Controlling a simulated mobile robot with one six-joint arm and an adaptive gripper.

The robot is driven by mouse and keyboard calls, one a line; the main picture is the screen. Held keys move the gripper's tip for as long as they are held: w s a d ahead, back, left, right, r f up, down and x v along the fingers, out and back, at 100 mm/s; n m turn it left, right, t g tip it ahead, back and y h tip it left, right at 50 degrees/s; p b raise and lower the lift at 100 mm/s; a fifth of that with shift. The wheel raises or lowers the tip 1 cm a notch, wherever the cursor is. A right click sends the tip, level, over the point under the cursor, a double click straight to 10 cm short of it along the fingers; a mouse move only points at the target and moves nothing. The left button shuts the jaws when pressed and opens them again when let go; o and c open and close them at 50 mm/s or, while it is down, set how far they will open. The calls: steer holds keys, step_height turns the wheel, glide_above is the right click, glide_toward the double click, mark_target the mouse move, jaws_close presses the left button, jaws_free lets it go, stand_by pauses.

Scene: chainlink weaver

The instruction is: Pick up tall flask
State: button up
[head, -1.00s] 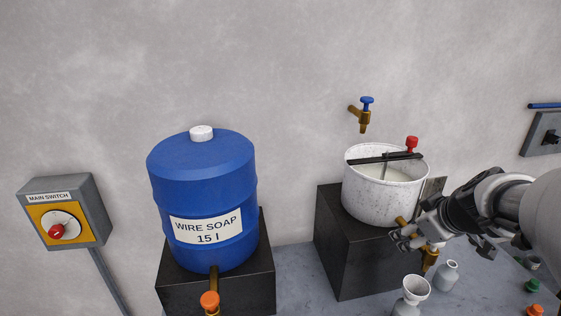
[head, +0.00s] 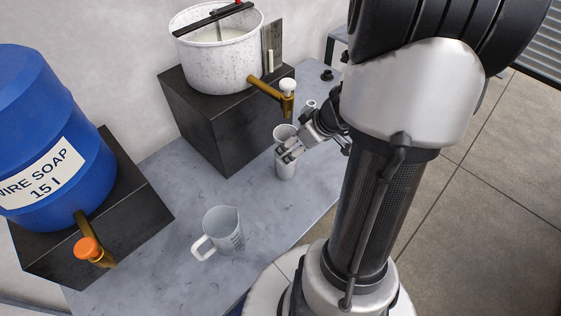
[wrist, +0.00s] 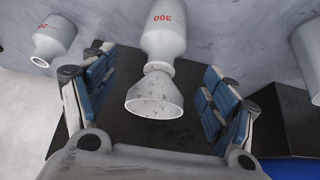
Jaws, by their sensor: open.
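The tall flask (head: 286,170) is white and stands on the bench below the brass tap of the white pot. A flared funnel-like mouth (head: 284,131) tops it. In the wrist view the flask (wrist: 164,35), marked with a red 300, lies between the two fingers, its wide mouth toward the camera. My gripper (head: 289,152) is at the flask's upper part in the head view and partly covers it. In the wrist view my gripper (wrist: 160,72) is open, with a visible gap between the flask and the fingers on each side.
A smaller white flask (wrist: 54,40) is at the left in the wrist view. A measuring jug (head: 222,235) stands at the bench front. The white pot (head: 217,58) on its black block, its tap (head: 268,93) and the blue soap drum (head: 45,160) are nearby. Bench between jug and flask is clear.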

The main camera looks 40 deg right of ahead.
steer(key=b, duration=0.2)
glide_above(283, 172)
steer(key=w+d, duration=0.2)
steer(key=d, duration=0.1)
step_height(283, 172, down, 6)
steer(key=shift+a+r, duration=0.1)
steer(key=shift+c, duration=0.4)
steer(key=c, duration=1.7)
jaws_close()
steer(key=shift+r, duration=0.15)
